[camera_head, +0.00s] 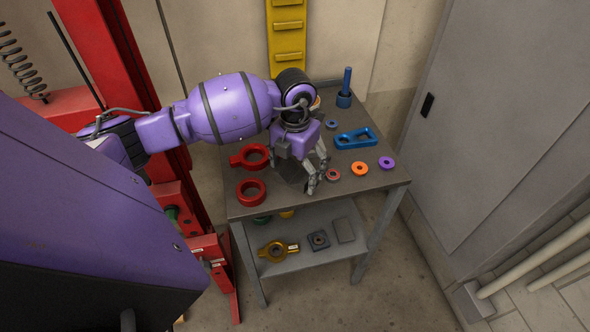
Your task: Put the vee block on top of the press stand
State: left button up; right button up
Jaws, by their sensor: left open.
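My left gripper (319,176) is open and points down over the front middle of a grey two-level metal stand (305,205). Its fingers are beside a small reddish ring (332,175), and nothing shows between them. I take this stand to be the press stand, but cannot be sure. I cannot pick out the vee block with certainty. A dark square block with a round centre (318,240) and a flat grey block (344,230) lie on the lower shelf. The wrist and arm hide part of the stand's top. My right gripper is not in view.
Red handled ring (248,157) and plain red ring (251,190) lie on the left of the top. Blue bracket (355,138), blue post (345,90), orange ring (359,168) and purple ring (386,162) are on the right. Red frame (118,55) stands left, grey cabinet (500,110) right.

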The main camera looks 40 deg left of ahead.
aim_at(295, 176)
pick_arm(q)
notch_tip(295, 176, up, 12)
dwell(0.4)
